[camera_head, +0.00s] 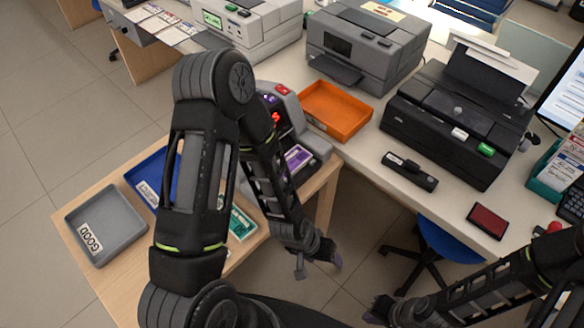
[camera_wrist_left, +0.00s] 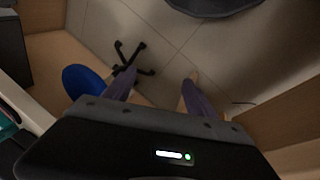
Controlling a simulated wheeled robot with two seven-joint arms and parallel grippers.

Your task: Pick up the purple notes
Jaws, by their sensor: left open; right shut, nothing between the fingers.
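The purple notes (camera_head: 297,158) lie in the front of the counting machine (camera_head: 284,118), partly hidden behind my left forearm. My left gripper (camera_head: 318,266) hangs over the floor beyond the small wooden table's right edge, below and to the right of the notes and apart from them. It is open and empty, and its spread fingers (camera_wrist_left: 158,90) show in the left wrist view with only floor between them. My right gripper (camera_head: 378,312) is at the bottom edge, partly cut off, shut and holding nothing.
The wooden table (camera_head: 88,188) holds a grey tray (camera_head: 107,215) labelled GOOD, a blue tray (camera_head: 147,172) and a green item (camera_head: 241,224). An orange tray (camera_head: 338,105), printers and a red pad (camera_head: 487,221) stand on the white counter. A blue chair (camera_head: 445,240) is beneath it.

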